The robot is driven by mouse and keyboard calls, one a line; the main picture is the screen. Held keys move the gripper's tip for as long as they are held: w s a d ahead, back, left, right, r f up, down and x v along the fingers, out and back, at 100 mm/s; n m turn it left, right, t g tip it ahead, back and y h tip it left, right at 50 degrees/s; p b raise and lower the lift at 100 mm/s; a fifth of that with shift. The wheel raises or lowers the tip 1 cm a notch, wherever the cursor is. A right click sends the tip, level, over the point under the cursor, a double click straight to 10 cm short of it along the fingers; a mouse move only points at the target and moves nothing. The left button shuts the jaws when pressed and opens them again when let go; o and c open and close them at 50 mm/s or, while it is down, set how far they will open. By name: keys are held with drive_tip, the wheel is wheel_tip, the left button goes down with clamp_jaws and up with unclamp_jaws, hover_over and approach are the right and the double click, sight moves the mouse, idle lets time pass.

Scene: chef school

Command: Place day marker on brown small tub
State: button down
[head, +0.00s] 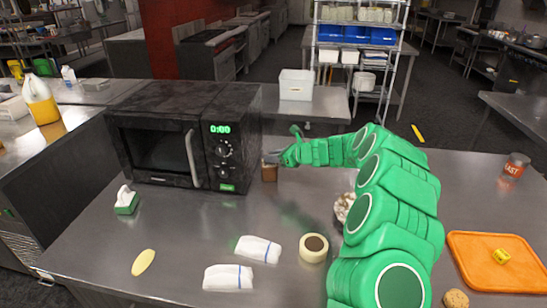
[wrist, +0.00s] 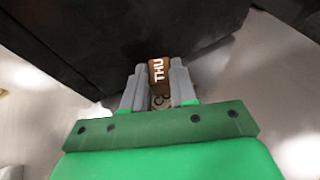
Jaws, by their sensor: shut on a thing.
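The day marker is a small brown block with white "THU" lettering, seen between my fingers in the wrist view (wrist: 158,74). My gripper (wrist: 158,90) is shut on it. In the head view a brown block (head: 269,173) stands at the microwave's right front corner, just under my gripper (head: 273,158); it looks like the same thing. I cannot pick out the brown small tub with certainty. A round cream thing with a brown centre (head: 313,248) lies on the table front; I cannot tell whether it is a tub or a tape roll.
The black microwave (head: 185,135) stands close beside my gripper. White cloths (head: 229,278), a green-and-white item (head: 126,201) and a yellow oval (head: 143,262) lie on the steel table. A bowl (head: 343,207) is partly behind my arm. An orange board (head: 490,262) is at right.

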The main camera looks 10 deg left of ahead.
drive_tip(key=shift+f, duration=0.15)
drive_tip(key=c, duration=0.9)
unclamp_jaws()
drive_tip(key=shift+s+d+r, duration=0.1)
drive_tip(key=shift+d+r, duration=0.15)
drive_tip(key=shift+d, duration=0.05)
drive_tip(key=v, duration=1.1)
